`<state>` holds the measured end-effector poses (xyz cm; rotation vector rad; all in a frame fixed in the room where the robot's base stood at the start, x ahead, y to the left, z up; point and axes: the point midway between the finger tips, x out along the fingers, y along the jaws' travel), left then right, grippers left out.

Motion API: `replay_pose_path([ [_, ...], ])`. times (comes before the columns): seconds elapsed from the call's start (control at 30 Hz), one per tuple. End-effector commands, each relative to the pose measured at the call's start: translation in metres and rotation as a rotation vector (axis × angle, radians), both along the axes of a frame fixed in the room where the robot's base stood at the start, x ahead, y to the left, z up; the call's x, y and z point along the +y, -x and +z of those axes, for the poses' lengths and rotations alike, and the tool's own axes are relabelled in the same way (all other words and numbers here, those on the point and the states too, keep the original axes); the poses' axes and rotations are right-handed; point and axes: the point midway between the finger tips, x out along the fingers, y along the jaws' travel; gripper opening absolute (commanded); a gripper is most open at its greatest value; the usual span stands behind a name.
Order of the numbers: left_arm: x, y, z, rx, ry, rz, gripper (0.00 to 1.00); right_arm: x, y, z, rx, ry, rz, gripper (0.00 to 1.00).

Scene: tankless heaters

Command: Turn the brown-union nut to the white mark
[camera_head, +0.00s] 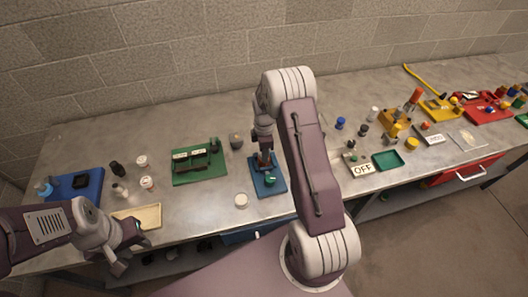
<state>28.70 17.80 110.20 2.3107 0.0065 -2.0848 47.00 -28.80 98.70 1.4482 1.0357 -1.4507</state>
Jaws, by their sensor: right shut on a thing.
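My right gripper (265,160) points down over the blue board (276,189) in the middle of the bench. It is shut on a small fitting there, which appears to be the brown-union nut; the fingers hide most of it. A green knob-like part (271,180) sits on the same board, just in front of the fingers. I cannot make out the white mark at this size. My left gripper (126,238) is at the front left, near the bench edge and away from the blue board; I cannot tell its opening.
A green board (181,178) with dark bars lies left of the blue board. A dark cup (236,141) and a pale round lid (241,200) are close by. A beige tray (150,215) is near my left gripper. An OFF sign (362,169) and green tray (389,161) lie right.

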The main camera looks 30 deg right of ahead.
Motion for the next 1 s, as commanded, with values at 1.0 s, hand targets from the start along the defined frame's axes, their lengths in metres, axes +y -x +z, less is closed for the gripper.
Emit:
replay_pose_path([
  [1.0,0.0,0.0,-0.0045,0.0,0.0,0.0,0.36,-0.0008,-0.0029,0.0026,-0.007,0.0,-0.79,0.0],
])
